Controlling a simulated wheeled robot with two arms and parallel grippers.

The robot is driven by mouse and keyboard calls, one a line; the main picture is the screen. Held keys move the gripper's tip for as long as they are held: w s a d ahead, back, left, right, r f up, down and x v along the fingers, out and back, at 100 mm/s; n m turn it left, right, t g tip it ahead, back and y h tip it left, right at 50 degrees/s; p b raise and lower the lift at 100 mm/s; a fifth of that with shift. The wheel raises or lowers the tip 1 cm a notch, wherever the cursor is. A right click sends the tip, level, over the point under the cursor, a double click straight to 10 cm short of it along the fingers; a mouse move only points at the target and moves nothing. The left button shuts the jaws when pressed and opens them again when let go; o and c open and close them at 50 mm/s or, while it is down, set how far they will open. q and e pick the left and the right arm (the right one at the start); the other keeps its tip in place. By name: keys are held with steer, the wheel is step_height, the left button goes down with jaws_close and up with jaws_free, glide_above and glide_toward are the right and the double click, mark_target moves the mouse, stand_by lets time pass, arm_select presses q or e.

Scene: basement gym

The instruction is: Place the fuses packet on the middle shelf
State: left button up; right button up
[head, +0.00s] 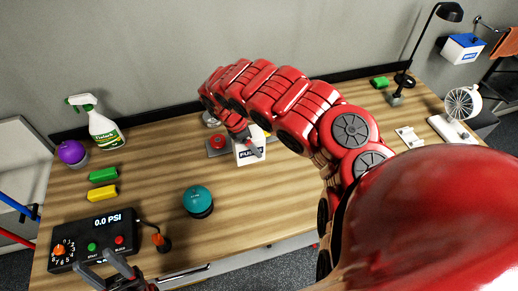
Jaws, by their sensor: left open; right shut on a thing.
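The fuses packet (250,154) is a small white box with dark lettering, at the middle of the wooden workbench. My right arm reaches across from the right, and its gripper (249,140) is shut on the packet's upper part. The arm hides some of the space around it. I cannot tell whether the packet touches the bench. My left gripper (112,270) is open and empty at the bottom left, in front of the black gauge box. No middle shelf can be made out in this view.
The workbench (250,212) holds a spray bottle (104,130), purple ball (71,152), green block (103,174), yellow block (102,193), teal round object (198,200), gauge box (93,238), red button (217,143), lamp (412,62) and small fan (461,104). Bare wood lies right of the teal object.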

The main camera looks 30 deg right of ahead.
steer(key=f, duration=0.3)
steer(key=shift+w+p, duration=0.25)
steer(key=shift+p, duration=0.05)
steer(key=shift+s+f, duration=0.2)
steer(key=shift+f, duration=1.05)
steer(key=shift+w+f, duration=0.15)
steer(key=shift+f, duration=0.2)
steer(key=shift+f, duration=0.2)
steer(key=o, duration=1.3)
steer(key=shift+r, duration=0.1)
